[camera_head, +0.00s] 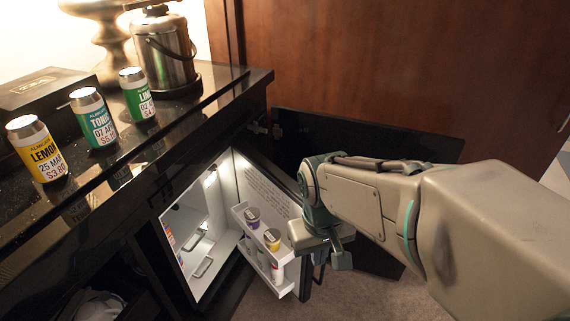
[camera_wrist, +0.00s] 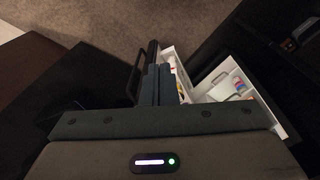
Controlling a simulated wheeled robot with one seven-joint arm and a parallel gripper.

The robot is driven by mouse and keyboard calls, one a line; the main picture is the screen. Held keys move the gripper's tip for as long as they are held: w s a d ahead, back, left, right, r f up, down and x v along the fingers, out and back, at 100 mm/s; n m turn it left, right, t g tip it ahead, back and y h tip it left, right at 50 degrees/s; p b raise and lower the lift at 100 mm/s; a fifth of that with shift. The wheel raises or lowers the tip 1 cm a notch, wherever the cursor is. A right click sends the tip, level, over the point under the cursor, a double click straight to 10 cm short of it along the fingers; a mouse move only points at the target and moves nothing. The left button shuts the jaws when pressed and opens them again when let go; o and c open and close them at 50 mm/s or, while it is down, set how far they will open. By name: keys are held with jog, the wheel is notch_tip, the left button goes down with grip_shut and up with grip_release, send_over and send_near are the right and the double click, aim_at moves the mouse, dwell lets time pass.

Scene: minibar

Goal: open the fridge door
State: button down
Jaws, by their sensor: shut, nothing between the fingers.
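The fridge (camera_head: 190,235) is a small lit white compartment inside the black cabinet. I cannot tell if the fingers touch the door.
A black cabinet door panel (camera_head: 365,135) stands open behind my arm. On the counter are a lemon can (camera_head: 38,150), a tonic can (camera_head: 95,120), a lime can (camera_head: 137,95), a metal ice bucket (camera_head: 165,52) and a black box (camera_head: 40,88). Carpet (camera_head: 350,300) is clear below.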

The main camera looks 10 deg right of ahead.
aim_at(291, 207)
jog(key=w+a+f+n+g+h+p, duration=0.2)
jog(key=w+a+n+h+p, duration=0.2)
jog(key=w+n+h+p, duration=0.7)
jog(key=w+a+f+n+t+h+p, duration=0.2)
jog(key=w+a+f+n+t+h, duration=0.3)
jog(key=a+n+t, duration=0.5)
jog(key=shift+n+g, duration=0.4)
jog(key=shift+n, duration=0.3)
jog(key=x, duration=0.4)
jog(key=s+f+x, duration=0.1)
jog(key=x, duration=0.9)
jog(key=shift+s+d+f, duration=0.2)
jog(key=shift+d+f, duration=0.1)
jog(key=shift+d, duration=0.2)
